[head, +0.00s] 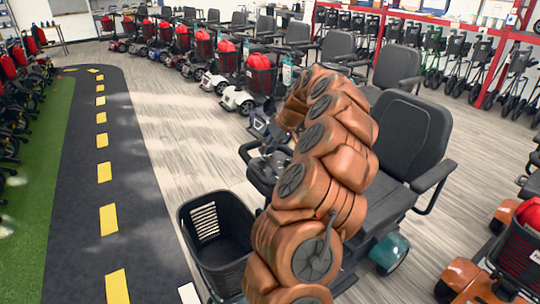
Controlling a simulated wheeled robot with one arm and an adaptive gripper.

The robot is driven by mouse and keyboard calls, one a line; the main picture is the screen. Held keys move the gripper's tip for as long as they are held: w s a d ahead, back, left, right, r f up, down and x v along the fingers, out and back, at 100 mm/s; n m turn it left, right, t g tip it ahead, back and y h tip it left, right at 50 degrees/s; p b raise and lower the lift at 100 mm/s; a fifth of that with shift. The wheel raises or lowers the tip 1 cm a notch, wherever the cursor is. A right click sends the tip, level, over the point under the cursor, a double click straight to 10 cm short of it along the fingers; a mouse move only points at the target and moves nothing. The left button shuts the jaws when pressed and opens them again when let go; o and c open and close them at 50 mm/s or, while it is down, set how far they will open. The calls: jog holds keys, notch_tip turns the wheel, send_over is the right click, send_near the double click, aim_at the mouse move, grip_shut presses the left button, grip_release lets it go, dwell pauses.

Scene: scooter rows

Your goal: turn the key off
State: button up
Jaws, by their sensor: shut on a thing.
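The scooter in front of me has a black seat (408,135), a black front basket (212,232) and a dark control console (268,168) on its tiller. My orange arm arches up in front of the scooter and bends down toward the console. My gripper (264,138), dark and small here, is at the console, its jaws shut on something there. The key is too small and too covered to make out, so its turned position cannot be told.
Parked scooters with red bags (258,62) stand in a row behind. Another orange scooter (468,280) stands close at the lower right. A dark track with yellow dashes (108,218) and open wooden floor (165,125) lie to the left.

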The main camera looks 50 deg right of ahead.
jog(key=shift+f+n+y+b, duration=0.15)
jog(key=shift+n+y+b, duration=0.95)
jog(key=shift+n, duration=0.8)
jog(key=shift+n+b, duration=0.4)
jog(key=shift+n, duration=0.2)
jog(key=o, duration=1.2)
jog(key=shift+c, duration=0.2)
jog(key=shift+r, duration=0.2)
jog(key=v, duration=1.1)
jog(key=shift+r, duration=0.35)
jog(key=shift+s+d+r, duration=0.1)
